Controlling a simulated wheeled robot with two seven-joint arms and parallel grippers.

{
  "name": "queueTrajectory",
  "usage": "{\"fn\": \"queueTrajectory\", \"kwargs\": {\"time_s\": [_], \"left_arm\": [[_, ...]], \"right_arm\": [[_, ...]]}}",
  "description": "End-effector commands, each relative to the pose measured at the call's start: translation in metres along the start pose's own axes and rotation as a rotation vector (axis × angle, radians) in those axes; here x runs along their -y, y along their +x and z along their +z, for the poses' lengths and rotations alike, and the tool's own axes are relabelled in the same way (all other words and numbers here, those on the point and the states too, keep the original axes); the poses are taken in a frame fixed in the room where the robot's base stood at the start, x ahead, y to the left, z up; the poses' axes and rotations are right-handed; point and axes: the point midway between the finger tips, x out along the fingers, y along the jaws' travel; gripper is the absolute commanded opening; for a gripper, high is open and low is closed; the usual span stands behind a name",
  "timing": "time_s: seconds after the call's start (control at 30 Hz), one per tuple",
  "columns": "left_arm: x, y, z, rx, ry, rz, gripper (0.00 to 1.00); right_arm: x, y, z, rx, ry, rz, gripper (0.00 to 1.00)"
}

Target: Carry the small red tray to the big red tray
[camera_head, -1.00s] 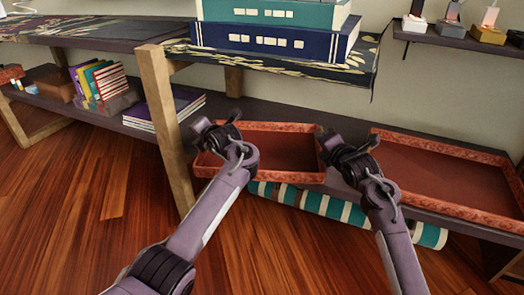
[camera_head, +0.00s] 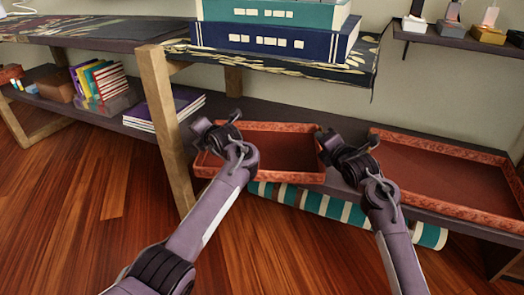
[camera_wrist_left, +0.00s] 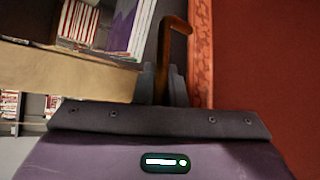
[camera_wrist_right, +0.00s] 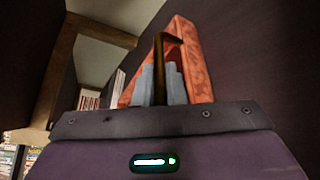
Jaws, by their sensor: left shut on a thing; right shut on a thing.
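The small red tray (camera_head: 285,152) is between my two grippers in the head view, over the lower dark shelf. It has a patterned orange-red rim. My left gripper (camera_head: 215,134) is shut at its left end, on a thin brown handle (camera_wrist_left: 178,38) seen in the left wrist view. My right gripper (camera_head: 338,150) is shut at its right end, on a similar brown handle (camera_wrist_right: 159,55) in the right wrist view. The big red tray (camera_head: 440,172) lies on the shelf to the right. I cannot tell whether the small tray touches the shelf.
A teal-striped roll (camera_head: 330,206) lies below the trays. A wooden leg (camera_head: 165,120) stands left of the small tray. Large blue and teal books (camera_head: 270,42) sit on the upper shelf above. Smaller books (camera_head: 100,82) stand at the left. Wooden floor is open in front.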

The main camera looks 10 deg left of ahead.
Motion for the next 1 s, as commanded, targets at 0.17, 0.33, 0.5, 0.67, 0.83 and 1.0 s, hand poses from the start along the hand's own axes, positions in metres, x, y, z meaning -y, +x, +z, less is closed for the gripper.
{"fn": "queueTrajectory", "kwargs": {"time_s": [0.17, 0.33, 0.5, 0.67, 0.83, 1.0], "left_arm": [[0.002, 0.000, 0.000, 0.000, 0.001, -0.003, 0.00], [-0.002, -0.002, 0.002, 0.002, 0.000, 0.000, 0.00], [-0.011, -0.006, 0.006, 0.003, 0.000, 0.000, 0.00], [-0.024, -0.012, 0.013, 0.003, 0.000, 0.001, 0.00], [-0.037, -0.018, 0.019, 0.003, 0.000, 0.001, 0.00], [-0.043, -0.021, 0.021, 0.003, 0.000, 0.001, 0.00]], "right_arm": [[0.001, 0.000, -0.001, -0.001, 0.000, -0.001, 0.00], [-0.003, -0.001, 0.002, 0.001, 0.000, 0.003, 0.00], [-0.012, -0.003, 0.007, 0.002, 0.000, 0.003, 0.00], [-0.025, -0.006, 0.015, 0.002, 0.000, 0.004, 0.00], [-0.039, -0.010, 0.024, 0.002, 0.000, 0.004, 0.00], [-0.045, -0.011, 0.027, 0.002, 0.000, 0.004, 0.00]]}}
